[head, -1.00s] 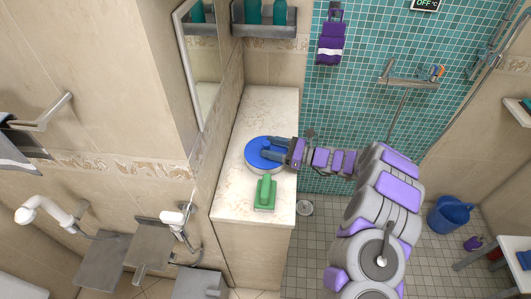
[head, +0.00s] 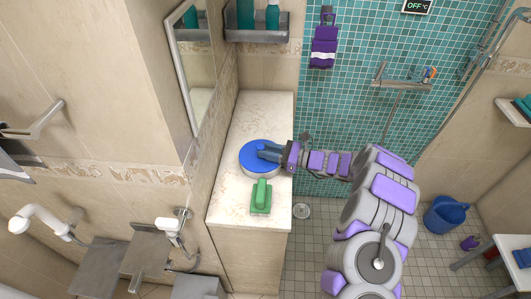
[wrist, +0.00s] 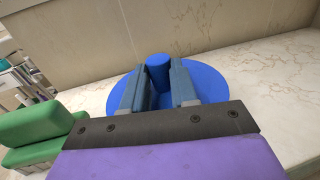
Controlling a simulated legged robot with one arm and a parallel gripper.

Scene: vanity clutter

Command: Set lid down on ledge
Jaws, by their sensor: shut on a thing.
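The blue round lid (head: 250,161) is over the pale marble ledge (head: 263,112), with a pale rim showing beneath its edge. Whether it touches the ledge or sits on something is unclear. In the wrist view the lid (wrist: 208,88) has a blue upright knob (wrist: 158,72) at its middle. My gripper (head: 266,152) reaches in from the right. In the wrist view my gripper (wrist: 156,80) has one finger on each side of the knob and is shut on it.
A green-handled block (head: 261,197) stands on the ledge just in front of the lid; it also shows at the left of the wrist view (wrist: 40,125). A mirror (head: 195,65) and wall border the ledge on the left. The ledge behind the lid is clear.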

